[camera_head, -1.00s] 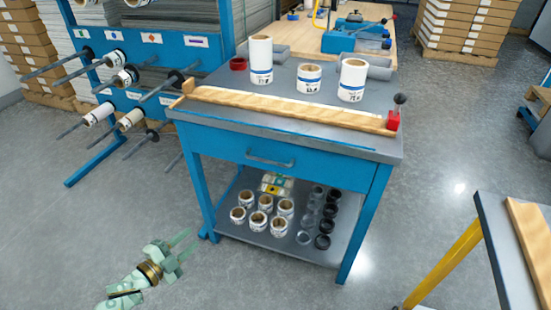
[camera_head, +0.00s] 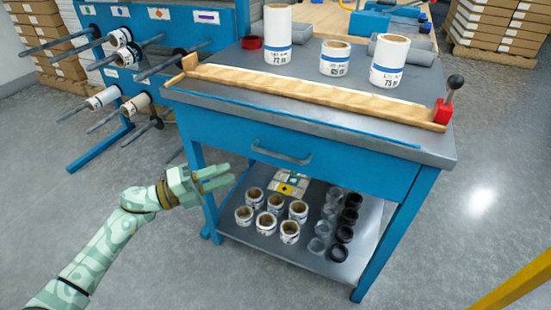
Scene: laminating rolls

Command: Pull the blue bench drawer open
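The blue bench (camera_head: 392,231) stands in the middle of the head view with a grey top. Its blue drawer (camera_head: 345,168) is flush with the frame and looks closed. The drawer's grey bar handle (camera_head: 281,154) sits at the middle of its front. My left gripper (camera_head: 230,178), pale green, is in front of the bench, left of the handle and a little lower, apart from it. Its two fingers point right toward the bench and stand apart with nothing between them. My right gripper is not in view.
On the bench top are white rolls (camera_head: 278,35), a wooden strip (camera_head: 310,92) and a red block with a black-knobbed lever (camera_head: 444,107). The lower shelf (camera_head: 335,266) holds several small rolls and dark rings. A blue rack with rods (camera_head: 150,62) stands left. Floor in front is clear.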

